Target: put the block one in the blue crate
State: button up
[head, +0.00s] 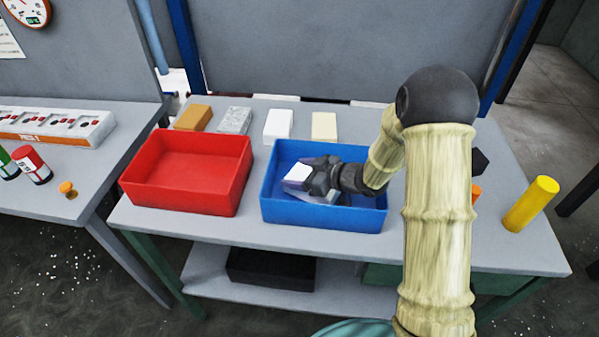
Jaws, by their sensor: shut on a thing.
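The blue crate (322,213) stands on the grey table, and its inside is partly covered by my arm. My gripper (312,178) is over the blue crate, near its middle. It is shut on a pale white-lavender block (297,173), which shows at the left end of the dark fingers. The block looks to be within the crate's outline; whether it touches the crate floor I cannot tell. No marking that would name it block one can be read.
A red crate (184,201) stands empty to the left. Behind the crates lie a tan block (193,117), a speckled grey block (234,120), a white block (278,125) and a cream block (324,126).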

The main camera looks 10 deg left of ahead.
jog(key=shift+f, duration=0.1)
jog(key=o, duration=1)
jog(key=shift+w, duration=0.1)
jog(key=shift+c, duration=0.2)
jog(key=shift+a, duration=0.1)
jog(key=shift+r, duration=0.2)
jog(key=shift+d, duration=0.3)
jog(key=v, duration=0.7)
jog(key=shift+b, duration=0.3)
jog(key=shift+r, duration=0.15)
